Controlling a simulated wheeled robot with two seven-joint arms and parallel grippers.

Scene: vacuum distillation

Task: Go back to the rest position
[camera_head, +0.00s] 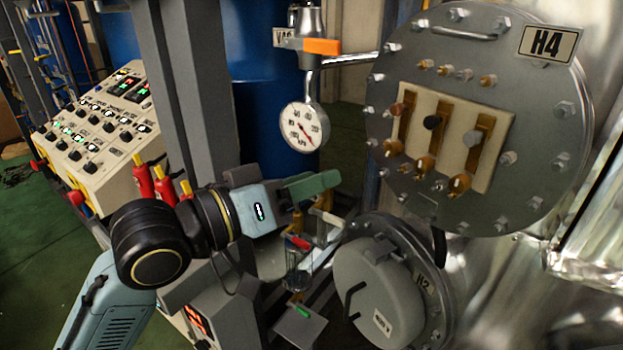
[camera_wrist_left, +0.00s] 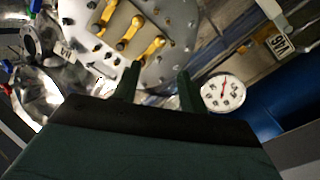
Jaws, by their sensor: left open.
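My left gripper (camera_head: 318,190) comes in from the left in the head view. Its green fingers stand in front of the equipment, below the pressure gauge (camera_head: 305,127) and left of the H4 flange (camera_head: 472,190). In the left wrist view the two dark green fingers (camera_wrist_left: 157,85) are apart with nothing between them. Beyond them show the flange with its brass fittings (camera_wrist_left: 172,50) and the gauge (camera_wrist_left: 222,92). The gripper looks clear of both. My right gripper is not in view.
An orange-handled valve (camera_head: 322,46) sits above the gauge. The H2 cover (camera_head: 378,290) is below the flange. A glass vessel (camera_head: 297,270) stands below my gripper. A control panel (camera_head: 100,130) and grey post (camera_head: 192,80) are at left. Green floor (camera_head: 35,235) is open at far left.

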